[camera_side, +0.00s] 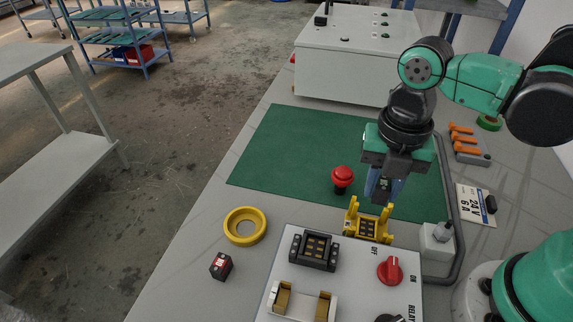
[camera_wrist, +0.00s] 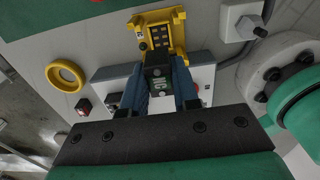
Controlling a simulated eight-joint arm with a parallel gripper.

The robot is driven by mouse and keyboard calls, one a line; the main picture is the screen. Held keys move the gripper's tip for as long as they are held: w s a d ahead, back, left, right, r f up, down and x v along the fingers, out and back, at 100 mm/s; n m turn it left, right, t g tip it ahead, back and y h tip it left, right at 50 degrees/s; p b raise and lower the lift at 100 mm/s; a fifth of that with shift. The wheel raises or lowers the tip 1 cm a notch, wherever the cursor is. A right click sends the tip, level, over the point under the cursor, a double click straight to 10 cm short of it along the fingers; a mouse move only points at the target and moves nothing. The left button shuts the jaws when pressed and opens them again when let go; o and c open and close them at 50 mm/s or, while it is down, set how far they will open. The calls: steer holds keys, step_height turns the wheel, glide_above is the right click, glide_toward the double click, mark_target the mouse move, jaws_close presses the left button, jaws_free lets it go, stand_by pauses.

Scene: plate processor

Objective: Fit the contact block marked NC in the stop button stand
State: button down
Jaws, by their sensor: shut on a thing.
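My gripper (camera_side: 381,195) points down and is shut on a dark block. In the side view the block is mostly hidden by the fingers. The yellow stop button stand (camera_side: 367,227), with upright prongs and a dark slotted middle, is just below and in front of the fingertips. It also shows beyond the block in the wrist view (camera_wrist: 177,28). The block appears above the stand; I cannot tell how large the gap is.
A red mushroom button (camera_side: 342,175) stands on the green mat (camera_side: 290,150). A yellow ring (camera_side: 245,226) and a red-labelled black block (camera_side: 221,266) lie left of the panel. The panel carries a black socket (camera_side: 313,249) and red knob (camera_side: 390,270). A grey box (camera_side: 437,240) stands right.

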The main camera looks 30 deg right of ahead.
mark_target(367, 229)
steer(key=shift+f, duration=2.95)
steer(key=shift+f, duration=0.95)
steer(key=c, duration=0.6)
jaws_free()
